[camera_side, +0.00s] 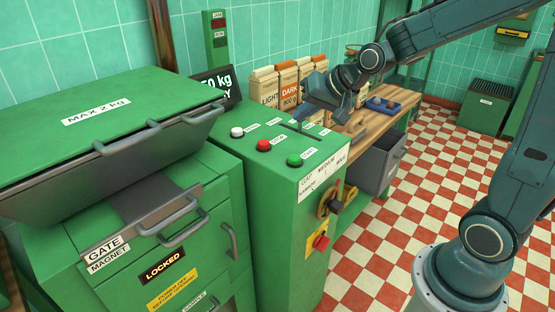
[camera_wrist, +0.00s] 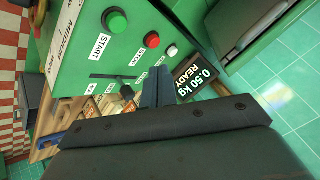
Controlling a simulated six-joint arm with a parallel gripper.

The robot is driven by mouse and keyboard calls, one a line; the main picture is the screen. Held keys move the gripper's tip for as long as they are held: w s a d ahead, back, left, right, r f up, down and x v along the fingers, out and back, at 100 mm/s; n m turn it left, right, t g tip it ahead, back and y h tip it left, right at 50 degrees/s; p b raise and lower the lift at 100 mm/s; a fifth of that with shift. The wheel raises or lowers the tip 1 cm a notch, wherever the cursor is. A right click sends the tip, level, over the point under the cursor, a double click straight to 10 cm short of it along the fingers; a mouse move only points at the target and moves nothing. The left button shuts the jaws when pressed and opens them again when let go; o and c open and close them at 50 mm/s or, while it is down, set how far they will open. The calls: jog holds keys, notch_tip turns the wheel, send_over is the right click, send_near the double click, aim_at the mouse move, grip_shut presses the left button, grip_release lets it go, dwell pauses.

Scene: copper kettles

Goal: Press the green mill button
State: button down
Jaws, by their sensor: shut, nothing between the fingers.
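The green button (camera_side: 294,160) sits on top of the green mill control cabinet, nearest its front end. In the wrist view the green button (camera_wrist: 115,21) has a label reading START beside it. The red button (camera_side: 263,145) and the white button (camera_side: 237,132) stand in line with it. My gripper (camera_side: 308,113) is above the far part of the cabinet, beyond the green button and apart from it. Its shut, empty fingers (camera_wrist: 157,76) point toward the panel, nearer the red and white buttons than the green one in the wrist view.
A display (camera_wrist: 196,84) reads 0.50 kg READY. A green machine with a MAX 2 kg lid (camera_side: 95,118) stands left of the cabinet. Labelled bags (camera_side: 289,88) stand on the wooden bench behind. A dial (camera_side: 328,203) and a red knob (camera_side: 321,242) stick out from the cabinet's front.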

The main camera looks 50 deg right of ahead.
aim_at(298, 159)
jog(key=shift+w+d+f+m, duration=0.15)
jog(key=shift+w+d+f, duration=0.05)
jog(key=shift+w, duration=0.2)
jog(key=shift+w+d+f+m, duration=0.15)
jog(key=shift+w+f, duration=0.05)
jog(key=shift+w, duration=0.15)
jog(key=shift+f, duration=0.1)
jog(key=shift+f, duration=4.3)
jog(key=shift+f, duration=0.9)
jog(key=shift+r, duration=0.9)
jog(key=shift+r, duration=0.15)
jog(key=shift+r, duration=2.4)
